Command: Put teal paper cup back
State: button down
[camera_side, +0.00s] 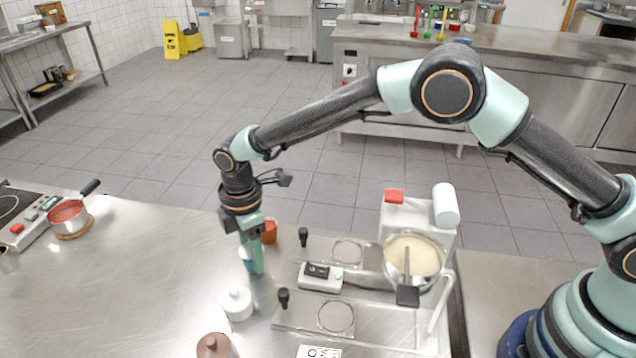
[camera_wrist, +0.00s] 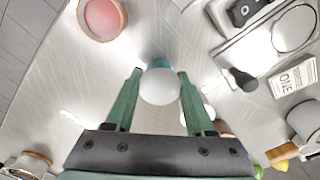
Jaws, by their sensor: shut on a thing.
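The teal paper cup (camera_side: 244,257) is at my gripper (camera_side: 254,262) in the side view, low over the steel counter and partly hidden by a finger. In the wrist view, my gripper (camera_wrist: 160,76) has its two green fingers on either side of the cup. The cup's teal side (camera_wrist: 157,63) shows beyond a pale round end between the fingertips. My gripper is shut on the cup. I cannot tell whether the cup touches the counter.
A brown-orange cup (camera_side: 269,232) stands just behind my gripper. A white lidded jar (camera_side: 237,303) and a brown-topped container (camera_side: 214,346) stand in front. A machine with a bowl of pale mix (camera_side: 414,256) is to the right.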

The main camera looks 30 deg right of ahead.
jog(key=shift+f, duration=0.55)
jog(key=shift+f, duration=0.2)
dwell(0.4)
grip_release()
dwell(0.4)
jog(key=shift+r, duration=3.55)
jog(key=shift+d, duration=0.1)
